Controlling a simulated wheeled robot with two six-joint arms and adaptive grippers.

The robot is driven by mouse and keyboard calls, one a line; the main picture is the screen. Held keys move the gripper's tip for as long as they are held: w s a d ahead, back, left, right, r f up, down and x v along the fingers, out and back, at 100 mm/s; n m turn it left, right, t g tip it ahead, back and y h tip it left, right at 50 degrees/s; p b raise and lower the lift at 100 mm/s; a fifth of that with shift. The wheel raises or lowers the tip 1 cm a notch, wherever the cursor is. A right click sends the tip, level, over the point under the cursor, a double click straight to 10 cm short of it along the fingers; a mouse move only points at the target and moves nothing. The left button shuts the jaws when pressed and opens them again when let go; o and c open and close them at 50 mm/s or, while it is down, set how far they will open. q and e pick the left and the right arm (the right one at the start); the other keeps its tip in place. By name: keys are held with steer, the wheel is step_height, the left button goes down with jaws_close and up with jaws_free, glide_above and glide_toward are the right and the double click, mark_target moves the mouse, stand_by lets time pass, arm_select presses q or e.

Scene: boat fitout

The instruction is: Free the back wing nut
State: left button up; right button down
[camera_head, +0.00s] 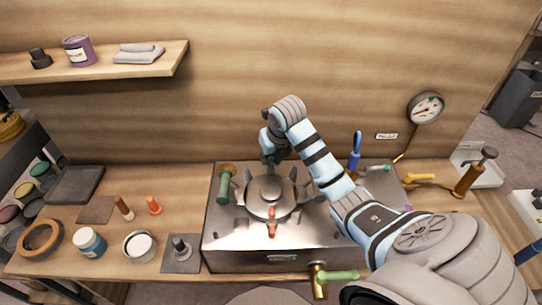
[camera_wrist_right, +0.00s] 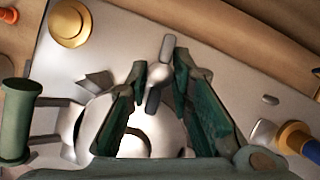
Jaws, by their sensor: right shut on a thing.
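A round domed metal cover (camera_head: 266,190) with several grey lugs around it sits on a metal box (camera_head: 300,240). My right gripper (camera_head: 270,158) reaches down at the back edge of the cover. In the right wrist view its green-padded fingers (camera_wrist_right: 160,78) stand on either side of a grey wing nut (camera_wrist_right: 167,50), the back one, and are shut on it. The nut's wing sticks up between the fingertips, and its lower part shows only partly. In the head view the fingers hide this nut. My left gripper is in neither view.
On the box are a green handle (camera_head: 223,187) at left, a blue-handled lever (camera_head: 355,150) at right and an orange-red piece (camera_head: 271,230) in front of the cover. A valve with green handle (camera_head: 340,275) juts out in front. Jars and small parts lie on the bench at left.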

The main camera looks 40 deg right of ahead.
steer(key=shift+n, duration=0.4)
steer(key=n+y, duration=0.1)
steer(key=n, duration=0.2)
steer(key=shift+d+b, duration=0.15)
steer(key=shift+b, duration=0.15)
steer(key=n+y+b, duration=0.1)
steer(key=n+y, duration=0.1)
steer(key=n, duration=0.3)
steer(key=shift+w+d, duration=0.1)
steer(key=n+y+b, duration=0.1)
steer(key=n, duration=0.1)
steer(key=n+g+b, duration=0.1)
steer(key=n, duration=0.2)
steer(key=shift+w+g+y, duration=0.1)
steer(key=shift+g+y, duration=0.2)
steer(key=shift+y, duration=0.1)
steer(key=shift+d+n+g+y+b, duration=0.1)
steer(key=shift+n+g+y+b, duration=0.4)
steer(key=shift+n, duration=1.6)
steer(key=shift+g, duration=0.3)
steer(key=c, duration=1.5)
jaws_free()
steer(key=shift+o, duration=0.2)
